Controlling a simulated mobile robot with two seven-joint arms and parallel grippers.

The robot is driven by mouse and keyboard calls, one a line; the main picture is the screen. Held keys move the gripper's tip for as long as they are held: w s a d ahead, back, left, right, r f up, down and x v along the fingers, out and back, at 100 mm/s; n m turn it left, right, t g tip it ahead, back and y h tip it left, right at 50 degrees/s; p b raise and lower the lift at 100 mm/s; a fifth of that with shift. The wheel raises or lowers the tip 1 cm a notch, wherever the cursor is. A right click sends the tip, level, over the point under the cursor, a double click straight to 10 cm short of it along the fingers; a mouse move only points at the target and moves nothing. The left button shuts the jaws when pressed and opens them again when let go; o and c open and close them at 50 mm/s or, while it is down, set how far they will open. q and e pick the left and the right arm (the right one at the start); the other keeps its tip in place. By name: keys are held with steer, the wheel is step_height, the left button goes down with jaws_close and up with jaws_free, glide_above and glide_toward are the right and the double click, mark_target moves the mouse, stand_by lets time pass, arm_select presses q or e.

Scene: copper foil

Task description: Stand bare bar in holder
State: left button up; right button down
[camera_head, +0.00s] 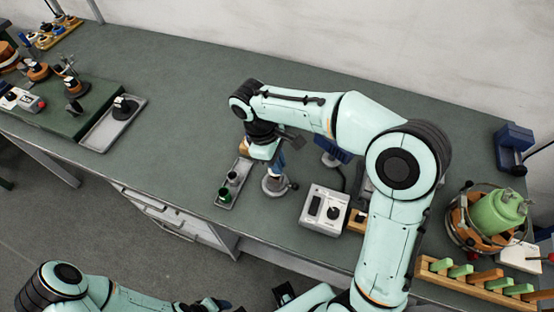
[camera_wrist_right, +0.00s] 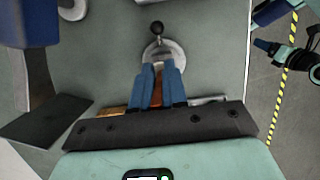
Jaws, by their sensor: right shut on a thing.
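My right gripper (camera_head: 279,170) points down over the middle of the bench, its blue fingers close together. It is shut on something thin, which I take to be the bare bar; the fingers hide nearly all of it. A round grey holder (camera_head: 274,187) with a dark side knob stands on the bench right under the fingertips. In the wrist view, the holder (camera_wrist_right: 161,52) shows just beyond the blue fingertips of the gripper (camera_wrist_right: 159,66). I cannot tell whether the bar touches the holder. My left arm is low at the left, its gripper out of sight.
A white control box (camera_head: 324,210) stands to the right.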

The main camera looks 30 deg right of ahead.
arm_select(q)
steer(key=shift+s+f, duration=0.1)
steer(key=shift+f, duration=0.05)
arm_select(e)
steer(key=shift+f, duration=0.25)
arm_select(q)
steer(key=shift+s+f+b, duration=0.2)
steer(key=shift+f+b, duration=0.15)
steer(key=shift+b, duration=0.05)
arm_select(e)
steer(key=shift+f, duration=0.75)
arm_select(q)
steer(key=shift+f, duration=0.1)
arm_select(e)
steer(key=shift+f, duration=0.2)
steer(key=shift+s+f, duration=0.1)
steer(key=shift+f, duration=0.15)
arm_select(q)
steer(key=shift+s+f, duration=0.1)
arm_select(e)
steer(key=c, duration=1.1)
jaws_free()
arm_select(q)
steer(key=w+r+p, duration=0.2)
steer(key=r, duration=0.1)
steer(key=shift+w+r+p, duration=0.15)
steer(key=shift+r+p, duration=0.15)
arm_select(e)
steer(key=v, duration=1.3)
steer(key=shift+r, duration=0.15)
